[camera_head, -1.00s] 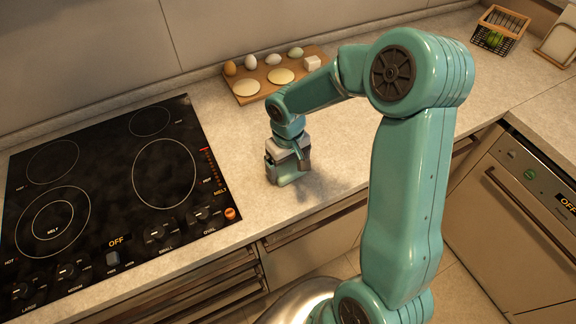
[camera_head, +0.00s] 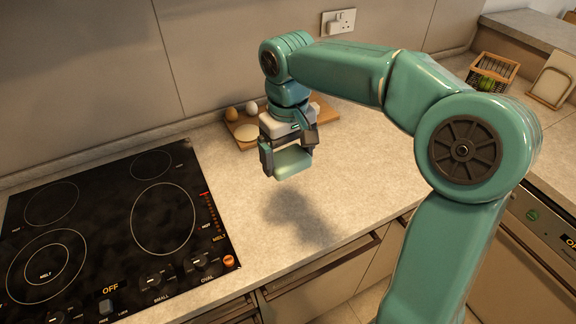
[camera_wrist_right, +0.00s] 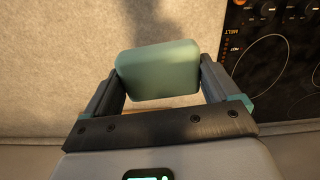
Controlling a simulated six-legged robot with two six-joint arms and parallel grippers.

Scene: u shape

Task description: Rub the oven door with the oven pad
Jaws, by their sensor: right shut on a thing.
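The oven pad (camera_head: 293,162) is a pale green block. My right gripper (camera_head: 287,158) is shut on it and holds it above the counter, with its shadow on the counter below. In the right wrist view the green pad (camera_wrist_right: 158,70) sits between the two dark fingers of my right gripper (camera_wrist_right: 160,80). A panel with a green knob and a lit display (camera_head: 550,222), which looks like the oven front, shows at the right edge, mostly hidden behind my right arm. My left gripper is not in view.
A black cooktop (camera_head: 110,225) lies on the left of the counter (camera_head: 235,195). A wooden board (camera_head: 327,112) with eggs stands behind my gripper. The counter below the pad is clear.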

